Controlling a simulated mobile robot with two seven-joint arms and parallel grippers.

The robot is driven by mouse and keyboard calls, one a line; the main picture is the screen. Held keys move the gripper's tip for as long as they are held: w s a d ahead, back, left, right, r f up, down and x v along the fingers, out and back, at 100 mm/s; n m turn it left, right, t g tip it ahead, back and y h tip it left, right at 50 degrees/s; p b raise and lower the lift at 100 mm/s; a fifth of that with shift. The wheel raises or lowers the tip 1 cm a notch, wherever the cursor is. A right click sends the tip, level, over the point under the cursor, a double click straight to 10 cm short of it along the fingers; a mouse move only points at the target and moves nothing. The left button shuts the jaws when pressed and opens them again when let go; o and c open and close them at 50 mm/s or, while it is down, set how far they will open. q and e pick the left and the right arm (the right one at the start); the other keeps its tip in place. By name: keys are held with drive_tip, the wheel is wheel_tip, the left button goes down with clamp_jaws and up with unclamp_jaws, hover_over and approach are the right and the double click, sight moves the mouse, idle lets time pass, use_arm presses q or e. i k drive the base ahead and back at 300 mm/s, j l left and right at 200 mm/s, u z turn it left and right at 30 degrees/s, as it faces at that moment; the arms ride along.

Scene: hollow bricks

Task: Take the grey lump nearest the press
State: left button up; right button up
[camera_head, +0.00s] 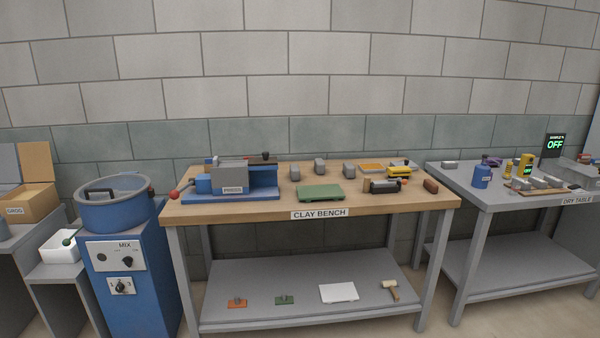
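The press (232,177) is a blue and grey machine with a red-knobbed lever, on the left part of the wooden clay bench (245,209). Several grey lumps stand in a row at the back of the bench, to the right of the press. The grey lump nearest the press (295,172) stands just right of its blue body, with a small gap. A second grey lump (320,167) and a third grey lump (349,170) stand farther right. Neither of my grippers shows in the head view.
A green board (320,192) lies in front of the lumps. A dark roller-like tool (384,186) and a yellow tool (399,171) lie to the right. The blue mixer (115,208) stands left of the bench, the grey dry table (502,197) right. The bench's front right is mostly clear.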

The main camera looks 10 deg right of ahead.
sight(294, 170)
drive_tip(key=i+l, duration=0.45)
drive_tip(key=l, duration=0.2)
drive_tip(key=i+l+z, duration=0.1)
drive_tip(key=i+l, duration=0.3)
drive_tip(key=l, duration=0.25)
drive_tip(key=i+l, duration=0.5)
drive_tip(key=l, duration=0.15)
drive_tip(key=k+z, duration=0.05)
